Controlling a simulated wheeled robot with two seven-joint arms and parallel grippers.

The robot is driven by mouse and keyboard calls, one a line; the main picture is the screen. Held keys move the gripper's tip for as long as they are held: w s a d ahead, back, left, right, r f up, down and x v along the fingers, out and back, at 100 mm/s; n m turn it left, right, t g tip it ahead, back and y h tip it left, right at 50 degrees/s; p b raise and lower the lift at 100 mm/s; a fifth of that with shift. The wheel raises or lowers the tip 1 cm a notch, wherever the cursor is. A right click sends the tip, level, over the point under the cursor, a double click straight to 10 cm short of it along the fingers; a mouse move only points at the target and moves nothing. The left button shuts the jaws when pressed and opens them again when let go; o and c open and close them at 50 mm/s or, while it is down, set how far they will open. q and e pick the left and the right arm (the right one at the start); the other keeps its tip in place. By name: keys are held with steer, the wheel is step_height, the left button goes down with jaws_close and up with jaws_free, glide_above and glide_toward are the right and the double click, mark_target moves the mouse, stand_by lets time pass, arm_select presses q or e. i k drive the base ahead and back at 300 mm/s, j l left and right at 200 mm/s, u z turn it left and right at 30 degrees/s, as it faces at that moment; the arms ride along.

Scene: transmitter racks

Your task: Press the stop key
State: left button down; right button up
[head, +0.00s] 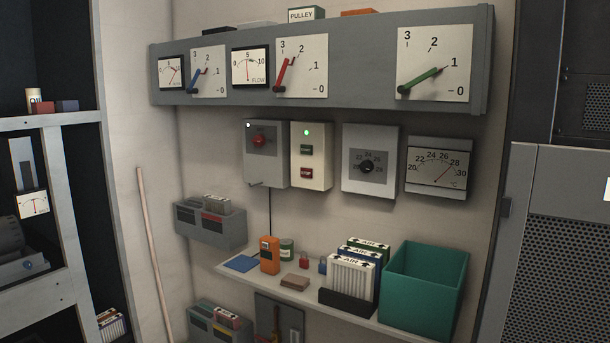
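A cream control box (312,183) hangs on the back wall below the grey gauge panel. A green lamp is lit near its top. Below the lamp are a dark green key (306,149) and a red key (306,173); the red one looks like the stop key, though its lettering is too small to read surely. Nothing covers the keys. Neither of my grippers is in view.
A grey box with a red knob (259,141) is left of it; a dial box (368,167) is right. Below, a shelf (290,291) holds an orange meter (269,255), air filters and a teal bin (425,290). A pole (154,255) leans left.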

mark_target(304, 173)
steer(key=i+j+u, duration=0.85)
steer(key=i, duration=0.15)
steer(key=i+z, duration=0.15)
steer(key=z, duration=0.25)
steer(key=i+z, duration=0.2)
steer(key=z, duration=0.2)
steer(key=i+j+z, duration=0.1)
steer(key=z, duration=0.25)
steer(key=i+z, duration=0.6)
steer(key=k+j, duration=0.05)
steer(key=k, duration=0.05)
